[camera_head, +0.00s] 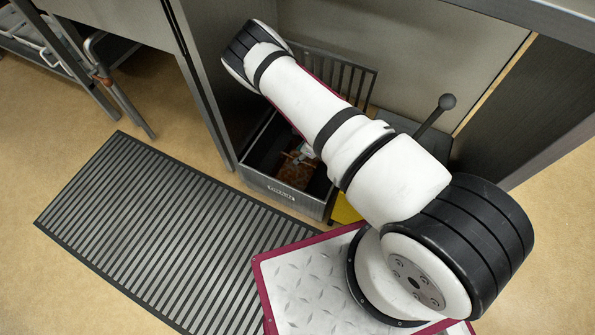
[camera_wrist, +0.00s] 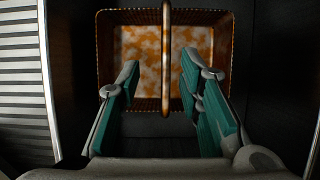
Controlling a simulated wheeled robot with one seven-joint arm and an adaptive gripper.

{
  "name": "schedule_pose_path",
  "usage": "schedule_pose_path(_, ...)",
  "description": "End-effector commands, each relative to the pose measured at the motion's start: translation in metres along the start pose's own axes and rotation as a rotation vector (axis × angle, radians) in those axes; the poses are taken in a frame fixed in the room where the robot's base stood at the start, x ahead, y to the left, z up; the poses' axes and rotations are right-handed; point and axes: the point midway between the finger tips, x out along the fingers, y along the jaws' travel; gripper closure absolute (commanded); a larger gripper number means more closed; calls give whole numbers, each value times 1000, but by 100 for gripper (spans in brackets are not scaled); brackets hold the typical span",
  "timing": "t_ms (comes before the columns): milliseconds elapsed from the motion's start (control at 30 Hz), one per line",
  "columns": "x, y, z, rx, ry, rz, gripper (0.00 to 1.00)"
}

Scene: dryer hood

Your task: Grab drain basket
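The drain basket is a brown, rust-toned rectangular basket (camera_wrist: 108,50) with a mottled orange and white bottom. Its thin handle (camera_wrist: 166,45) arches across the middle and runs up and down the wrist view. My gripper (camera_wrist: 158,78) is open, with teal-padded fingers on either side of the handle in that view. Neither finger visibly touches the handle, and I cannot tell the exact depth between them. In the head view the basket (camera_head: 295,174) sits inside a dark metal box, and my arm hides part of it and most of the gripper.
The dark box (camera_head: 283,191) has a lettered front wall and stands open under a grey metal machine. A slatted dark panel (camera_head: 345,76) stands behind it. A striped mat (camera_head: 165,220) covers open floor at the left.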

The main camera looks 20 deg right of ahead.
Motion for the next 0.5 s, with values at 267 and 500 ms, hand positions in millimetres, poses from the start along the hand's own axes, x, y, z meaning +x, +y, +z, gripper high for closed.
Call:
schedule_pose_path(267, 14, -1, -1, 1, 0, -1, 67)
schedule_pose_path(500, 40, -7, -7, 0, -1, -1, 67)
